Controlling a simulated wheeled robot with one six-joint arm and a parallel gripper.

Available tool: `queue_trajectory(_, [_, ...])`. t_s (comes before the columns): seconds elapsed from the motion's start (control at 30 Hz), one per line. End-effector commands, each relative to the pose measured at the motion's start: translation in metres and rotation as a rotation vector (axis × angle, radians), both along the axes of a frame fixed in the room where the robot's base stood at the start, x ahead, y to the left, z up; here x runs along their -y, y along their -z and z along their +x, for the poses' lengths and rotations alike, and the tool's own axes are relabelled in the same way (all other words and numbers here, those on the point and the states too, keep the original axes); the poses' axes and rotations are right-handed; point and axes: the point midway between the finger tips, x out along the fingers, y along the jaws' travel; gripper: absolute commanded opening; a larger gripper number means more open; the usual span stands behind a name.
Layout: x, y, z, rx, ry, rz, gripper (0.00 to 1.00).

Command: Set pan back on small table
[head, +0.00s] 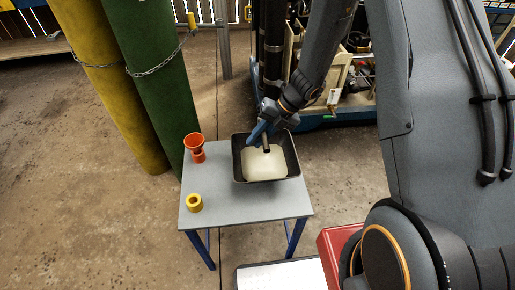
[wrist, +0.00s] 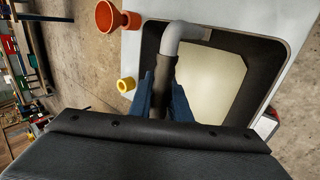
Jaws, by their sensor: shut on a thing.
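The pan (head: 267,180) is a dark square tray with pale contents, over the back right part of the small table (head: 245,205). The table has a grey top and blue legs. My gripper (head: 263,140) is above the pan, its blue fingers pointing down. In the wrist view, my gripper (wrist: 161,92) is shut on a dark upright grip that joins a grey elbow (wrist: 182,38) at the pan's side, seemingly its handle. The pan (wrist: 240,50) looks level there. I cannot tell whether its underside touches the tabletop.
An orange funnel-like piece (head: 195,146) and a yellow ring (head: 195,203) stand on the table's left side. Green (head: 150,75) and yellow (head: 110,90) cylinders stand behind left. A red box (head: 338,250) is at the front right. The table's front middle is clear.

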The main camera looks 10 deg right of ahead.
Motion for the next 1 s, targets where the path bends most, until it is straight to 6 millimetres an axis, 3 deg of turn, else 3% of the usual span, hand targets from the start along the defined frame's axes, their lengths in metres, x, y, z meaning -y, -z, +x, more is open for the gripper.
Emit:
queue_trajectory(0.47, [0.0,0.042,0.001,0.001,0.0,0.001,0.0])
queue_trajectory(0.87, [0.0,0.046,0.001,0.003,-0.001,0.001,0.0])
queue_trajectory(0.9, [0.0,0.048,0.0,0.002,-0.001,0.0,0.18])
queue_trajectory(1.0, [0.0,0.047,0.0,0.002,-0.001,0.0,0.35])
